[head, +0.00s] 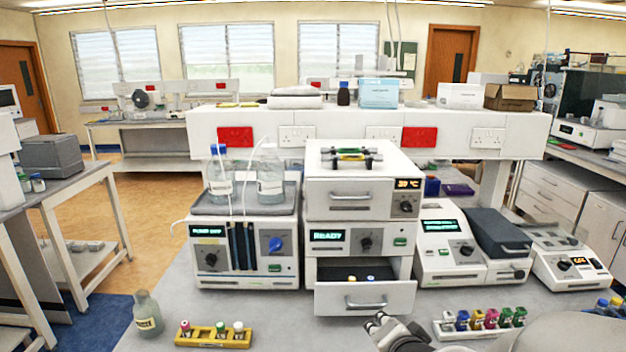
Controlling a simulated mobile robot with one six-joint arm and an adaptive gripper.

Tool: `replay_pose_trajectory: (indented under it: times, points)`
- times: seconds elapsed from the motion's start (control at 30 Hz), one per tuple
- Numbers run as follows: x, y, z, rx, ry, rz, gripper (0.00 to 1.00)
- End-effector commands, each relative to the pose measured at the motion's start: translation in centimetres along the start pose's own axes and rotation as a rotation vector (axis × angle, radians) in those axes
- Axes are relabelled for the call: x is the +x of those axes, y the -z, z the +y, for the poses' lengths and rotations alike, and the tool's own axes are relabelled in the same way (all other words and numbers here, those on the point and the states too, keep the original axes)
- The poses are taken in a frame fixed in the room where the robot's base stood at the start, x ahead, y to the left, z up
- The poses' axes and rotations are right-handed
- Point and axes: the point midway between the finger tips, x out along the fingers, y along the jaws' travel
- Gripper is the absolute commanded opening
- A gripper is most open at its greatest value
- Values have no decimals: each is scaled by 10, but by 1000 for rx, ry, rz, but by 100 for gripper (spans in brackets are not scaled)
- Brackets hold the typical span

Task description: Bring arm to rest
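My gripper (376,321) is low in the head view, right of centre, in front of the open lower drawer (345,300) of the stacked instrument. Its dark fingertips point up and to the left. They are small and seen at an angle, so I cannot tell whether they are apart or closed. I see nothing held between them. My pale arm comes in from the bottom right corner and hides part of the bench there.
A yellow rack (213,341) with capped vials and a glass bottle (147,313) stand at the bench's front left. A white rack (462,331) of coloured vials is right of my gripper. A pump unit (243,250) stands left of the open drawer. Bare bench lies left of my gripper.

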Motion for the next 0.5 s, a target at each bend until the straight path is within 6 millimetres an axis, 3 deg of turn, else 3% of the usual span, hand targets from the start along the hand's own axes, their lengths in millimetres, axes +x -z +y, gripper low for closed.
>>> replay_pose_trajectory:
  times: [0.03,0.17,0.3,0.5]
  points:
    - [-22,2,-2,-84,-28,-24,28]
    - [-76,-8,11,-316,-120,-132,28]
    - [-140,-25,32,-554,-191,-270,28]
    - [-210,-49,62,-790,-235,-437,28]
